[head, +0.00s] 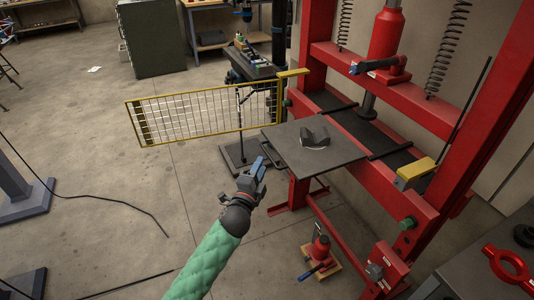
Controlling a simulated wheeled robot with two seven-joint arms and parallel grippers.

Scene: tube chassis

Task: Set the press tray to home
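The press tray (282,146) is a flat dark grey plate that sticks out to the left from the red press (382,180), over its lower frame. A dark V-shaped block (314,138) sits on the tray. My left gripper (261,166), at the end of a green-sleeved arm, is just left of the tray's near left edge. It appears close to that edge, but I cannot tell if it touches. Its fingers are small and seen from behind, so their opening is unclear. My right gripper is out of view.
A yellow-framed mesh guard (188,117) stands swung out left of the press. A small red jack (320,250) is on the floor below. A red press cylinder (386,33) hangs above the bed. Open concrete floor lies to the left.

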